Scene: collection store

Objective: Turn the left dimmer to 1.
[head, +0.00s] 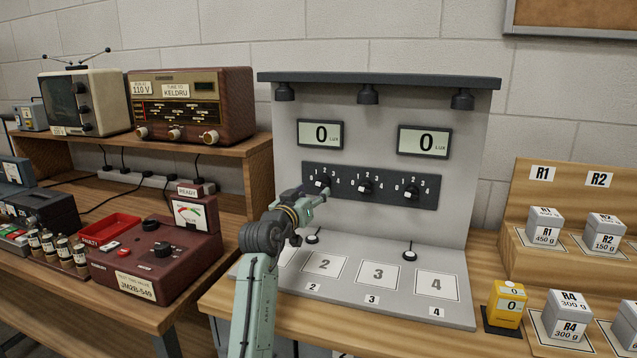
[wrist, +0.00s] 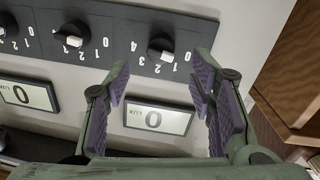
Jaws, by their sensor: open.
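The left dimmer (head: 322,182) is a black knob with a light pointer on the dark dial strip (head: 347,188) of the grey light stand. In the wrist view, which is upside down, the left dimmer (wrist: 160,45) is the rightmost knob. My gripper (head: 321,194) is close in front of it in the head view. In the wrist view my gripper (wrist: 164,68) is open and empty, its fingertips spread to either side of the knob's line, apart from it. The exact pointer setting is unclear. The left lux display (head: 320,134) reads 0.
The middle dimmer (head: 365,187) and right dimmer (head: 411,193) sit on the same strip. The right lux display (head: 425,141) also reads 0. A lamp hood (head: 461,99) and others hang overhead. A red meter box (head: 157,253) stands left; weight blocks (head: 544,225) stand right.

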